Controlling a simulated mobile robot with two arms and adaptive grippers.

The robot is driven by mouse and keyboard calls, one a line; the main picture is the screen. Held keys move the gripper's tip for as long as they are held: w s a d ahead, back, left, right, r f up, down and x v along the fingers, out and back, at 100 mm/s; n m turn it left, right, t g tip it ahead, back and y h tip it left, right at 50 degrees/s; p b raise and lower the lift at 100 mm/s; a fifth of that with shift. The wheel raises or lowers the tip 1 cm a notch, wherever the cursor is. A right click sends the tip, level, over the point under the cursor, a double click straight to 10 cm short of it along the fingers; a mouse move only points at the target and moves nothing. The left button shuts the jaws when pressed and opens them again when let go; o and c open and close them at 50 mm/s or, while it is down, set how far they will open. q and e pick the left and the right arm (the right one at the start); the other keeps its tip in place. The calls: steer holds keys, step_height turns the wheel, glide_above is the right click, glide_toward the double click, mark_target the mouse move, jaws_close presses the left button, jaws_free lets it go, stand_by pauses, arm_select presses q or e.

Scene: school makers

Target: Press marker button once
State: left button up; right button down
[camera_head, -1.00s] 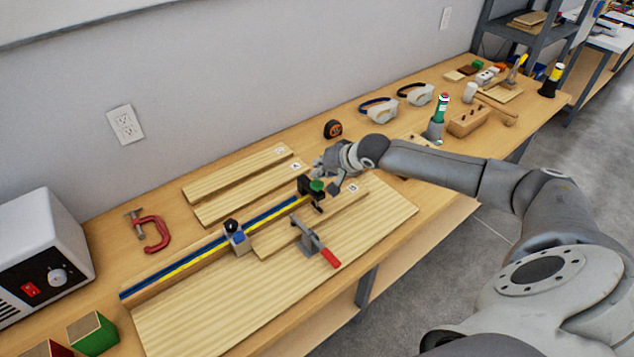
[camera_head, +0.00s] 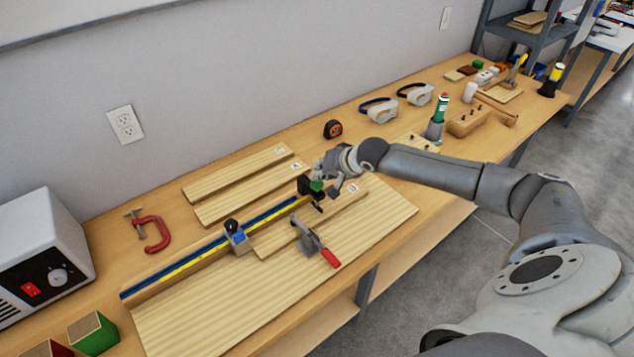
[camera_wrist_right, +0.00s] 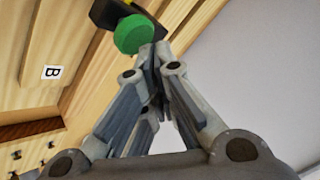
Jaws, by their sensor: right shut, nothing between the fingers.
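The marker button (camera_head: 317,186) is a round green cap on a small black block (camera_head: 305,187) at the right end of the blue and yellow rail. In the right wrist view the green button (camera_wrist_right: 132,34) and the black block (camera_wrist_right: 103,13) are just beyond my fingertips. My right gripper (camera_head: 324,179) is shut and empty, with its fingertips right at the button. In the wrist view the shut fingertips (camera_wrist_right: 153,56) overlap the edge of the cap; I cannot tell whether they touch it. My left gripper is not in view.
A blue and yellow rail (camera_head: 185,261) with a grey stop (camera_head: 236,237) runs along the bench. A red-handled clamp (camera_head: 315,244) stands in front on the wooden board (camera_head: 210,318). Labelled planks (camera_head: 238,174) lie behind. A green glue bottle (camera_head: 439,107) stands to the right.

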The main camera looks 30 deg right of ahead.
steer(key=shift+f, duration=0.7)
stand_by(0.6)
steer(key=shift+r+p, duration=1.05)
steer(key=shift+r, duration=0.05)
step_height(320, 180, up, 6)
steer(key=p, duration=0.6)
stand_by(0.4)
